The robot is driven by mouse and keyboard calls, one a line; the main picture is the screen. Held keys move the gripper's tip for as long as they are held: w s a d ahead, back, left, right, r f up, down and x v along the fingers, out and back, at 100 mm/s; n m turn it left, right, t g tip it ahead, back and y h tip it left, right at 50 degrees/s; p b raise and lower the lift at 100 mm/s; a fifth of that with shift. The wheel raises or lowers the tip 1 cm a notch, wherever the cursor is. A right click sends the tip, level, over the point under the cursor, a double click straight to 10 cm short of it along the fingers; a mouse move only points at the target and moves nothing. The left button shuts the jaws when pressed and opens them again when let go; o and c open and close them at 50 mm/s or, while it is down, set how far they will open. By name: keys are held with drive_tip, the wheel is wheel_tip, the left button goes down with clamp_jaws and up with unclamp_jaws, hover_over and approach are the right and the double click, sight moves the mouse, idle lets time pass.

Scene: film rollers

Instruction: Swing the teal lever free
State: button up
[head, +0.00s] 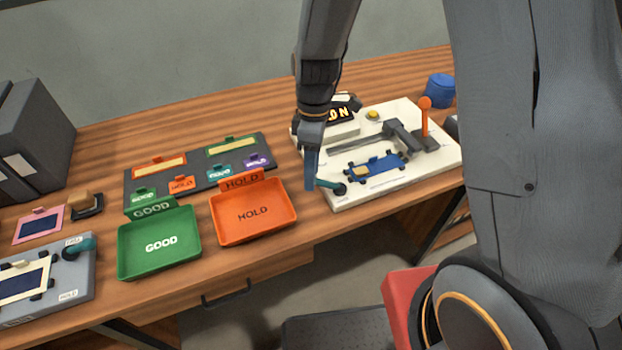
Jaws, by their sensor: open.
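A short teal lever (327,184) with a dark round pivot sits at the front left corner of the white board (400,185). My gripper (310,184) points down at the lever's left end, and its jaws are open. The fingers overlap in this view, so I cannot tell whether the lever's end is between them or only beside them.
The white board bears a blue plate (376,167), an orange-knobbed lever (425,117) and a lit display (340,112). A green GOOD tray (130,262) and an orange HOLD tray (285,224) stand left of my gripper. A blue cup (440,91) is at the back right.

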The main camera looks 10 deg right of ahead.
drive_tip(key=shift+s+a+f, duration=0.1)
drive_tip(key=shift+s+f, duration=0.05)
drive_tip(key=shift+f, duration=0.65)
drive_tip(key=shift+s+f, duration=0.15)
drive_tip(key=shift+f, duration=0.65)
